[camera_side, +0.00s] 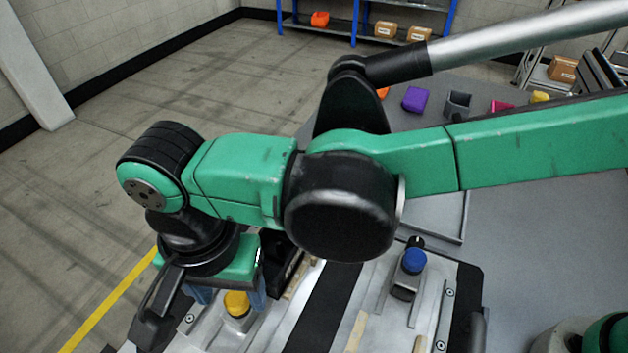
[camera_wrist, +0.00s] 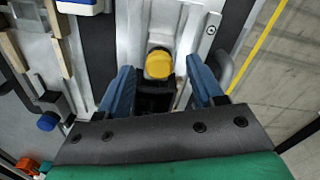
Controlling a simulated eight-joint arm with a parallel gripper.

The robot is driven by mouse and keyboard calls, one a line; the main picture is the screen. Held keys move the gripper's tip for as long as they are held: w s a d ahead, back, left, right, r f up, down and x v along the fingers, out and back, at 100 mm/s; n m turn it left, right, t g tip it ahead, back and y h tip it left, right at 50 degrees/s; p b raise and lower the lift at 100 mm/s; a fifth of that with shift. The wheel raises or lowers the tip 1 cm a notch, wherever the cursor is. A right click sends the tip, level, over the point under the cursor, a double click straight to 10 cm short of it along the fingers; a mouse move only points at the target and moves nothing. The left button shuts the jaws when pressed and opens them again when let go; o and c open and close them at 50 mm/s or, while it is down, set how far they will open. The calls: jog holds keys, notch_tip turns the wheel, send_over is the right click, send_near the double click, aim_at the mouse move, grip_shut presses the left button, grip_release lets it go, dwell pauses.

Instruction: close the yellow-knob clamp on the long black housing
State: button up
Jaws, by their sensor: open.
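The yellow knob (camera_side: 236,303) of the clamp shows below my gripper (camera_side: 230,292) in the side view, with a blue finger on each side of it. In the wrist view the yellow knob (camera_wrist: 159,64) lies between the two blue fingertips of my gripper (camera_wrist: 160,68), with a gap on both sides. My gripper is open and holds nothing. A dark clamp part (camera_wrist: 155,97) sits below the knob in that view. A long black strip (camera_wrist: 97,45) runs beside the clamp's metal plate; I cannot tell whether it is the housing. My arm hides part of the fixture in the side view.
A second clamp with a blue knob (camera_side: 413,261) stands on the right-hand metal plate. Tan strips (camera_side: 356,332) lie along the fixture. Purple (camera_side: 415,98) and other coloured blocks sit farther back on the grey table. A yellow floor line (camera_side: 108,300) runs at left.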

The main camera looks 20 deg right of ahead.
jog(key=shift+r, duration=2.25)
jog(key=shift+o, duration=1.3)
jog(key=o, duration=0.3)
jog(key=shift+w+d+r+n, duration=0.3)
jog(key=shift+w+r, duration=0.05)
jog(key=shift+r, duration=0.1)
jog(key=shift+o, duration=0.2)
jog(key=w+d+r+n+t+h, duration=0.15)
jog(key=w+d+r+n, duration=0.25)
jog(key=d+r+n, duration=0.4)
jog(key=w+d+r+n+t, duration=0.3)
jog(key=d+r+n, duration=0.3)
jog(key=d+r, duration=0.25)
jog(key=x, duration=1)
jog(key=shift+s+f, duration=0.15)
